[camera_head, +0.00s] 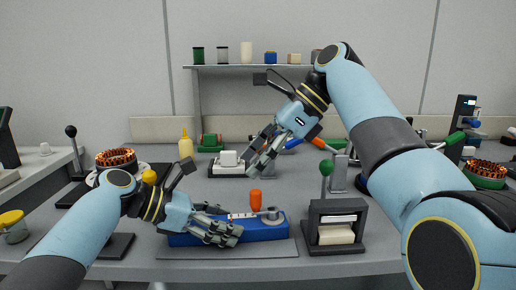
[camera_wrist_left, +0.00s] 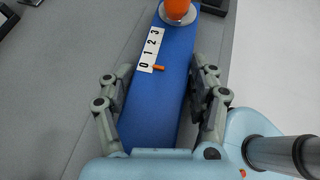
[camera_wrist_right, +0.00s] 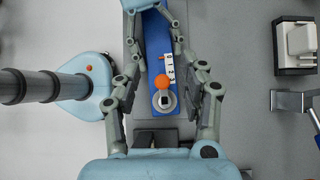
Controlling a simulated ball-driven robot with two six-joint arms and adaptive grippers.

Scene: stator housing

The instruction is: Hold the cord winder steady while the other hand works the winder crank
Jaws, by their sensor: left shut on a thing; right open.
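The cord winder is a long blue block (camera_head: 278,232) lying on a dark mat on the bench. It bears a white scale marked 0 to 3 (camera_wrist_left: 150,50) with a small orange pointer near the 0 end. The winder crank has an orange knob (camera_head: 255,197) beside a round metal hub (camera_wrist_right: 164,101). My left gripper (camera_head: 228,226) is shut on the blue block at its left end, one finger along each side. My right gripper (camera_head: 258,160) is open and empty, above and behind the knob. In the right wrist view the knob (camera_wrist_right: 163,81) lies between its fingers.
A dark box-shaped press with a green-knobbed lever (camera_head: 326,170) stands right of the winder. A white block on a dark base (camera_head: 229,160) is behind it. Copper-wound stators (camera_head: 116,158) stand left and right. A yellow bottle (camera_head: 186,145) stands at the back.

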